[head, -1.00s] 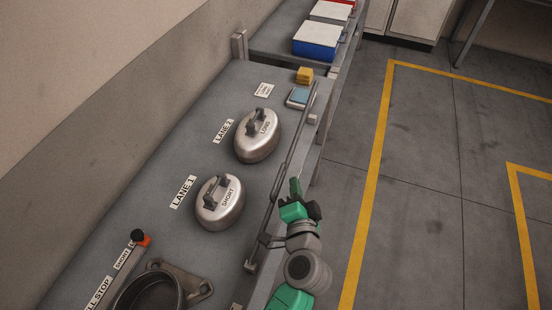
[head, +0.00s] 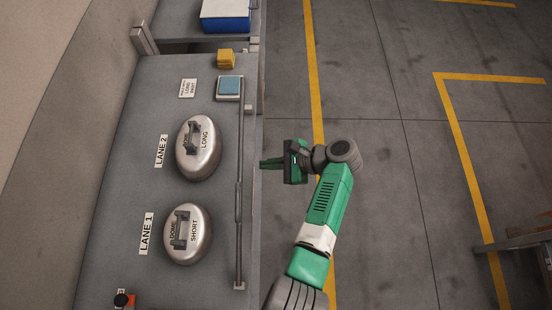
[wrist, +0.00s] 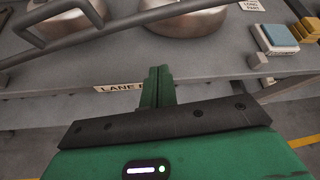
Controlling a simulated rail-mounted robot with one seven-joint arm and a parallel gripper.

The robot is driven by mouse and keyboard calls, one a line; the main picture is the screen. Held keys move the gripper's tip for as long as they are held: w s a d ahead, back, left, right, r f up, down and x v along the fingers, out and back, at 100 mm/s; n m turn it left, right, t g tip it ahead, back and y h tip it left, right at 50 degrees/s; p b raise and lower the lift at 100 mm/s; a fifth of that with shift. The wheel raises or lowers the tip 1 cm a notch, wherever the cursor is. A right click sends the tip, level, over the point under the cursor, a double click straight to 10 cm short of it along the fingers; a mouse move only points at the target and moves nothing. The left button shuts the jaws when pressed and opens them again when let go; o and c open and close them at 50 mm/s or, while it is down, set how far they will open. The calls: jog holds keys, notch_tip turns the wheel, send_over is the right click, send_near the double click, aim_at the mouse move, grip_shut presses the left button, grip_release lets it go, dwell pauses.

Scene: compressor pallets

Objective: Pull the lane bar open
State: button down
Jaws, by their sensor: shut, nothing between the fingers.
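The lane bar (head: 240,150) is a thin dark metal bar along the right edge of the grey bench, running past both lane positions between small end mounts. It also crosses the top of the wrist view (wrist: 130,24). My gripper (head: 271,163) is beside the bench edge, to the right of the bar and apart from it. In the wrist view its green fingers (wrist: 157,86) are together and empty, in front of a bench-edge label (wrist: 118,88) reading "LANE B", partly hidden by the fingers.
Two steel domes stand behind the bar: LONG (head: 199,160) at lane 2 and SHORT (head: 188,245) at lane 1. A blue-topped block (head: 229,86) and a yellow block (head: 226,58) sit at the bench's far end. Open floor lies to the right.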

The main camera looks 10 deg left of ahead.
aim_at(239, 175)
jog(key=shift+s+a+r+p, duration=0.15)
jog(key=shift+s+a+r, duration=0.15)
jog(key=shift+a, duration=0.45)
jog(key=shift+s+a+r+p, duration=0.15)
jog(key=shift+a+r, duration=0.1)
jog(key=shift+a, duration=0.5)
jog(key=shift+s+a+r+p, duration=0.15)
jog(key=shift+s+a+r, duration=0.15)
jog(key=shift+a, duration=0.45)
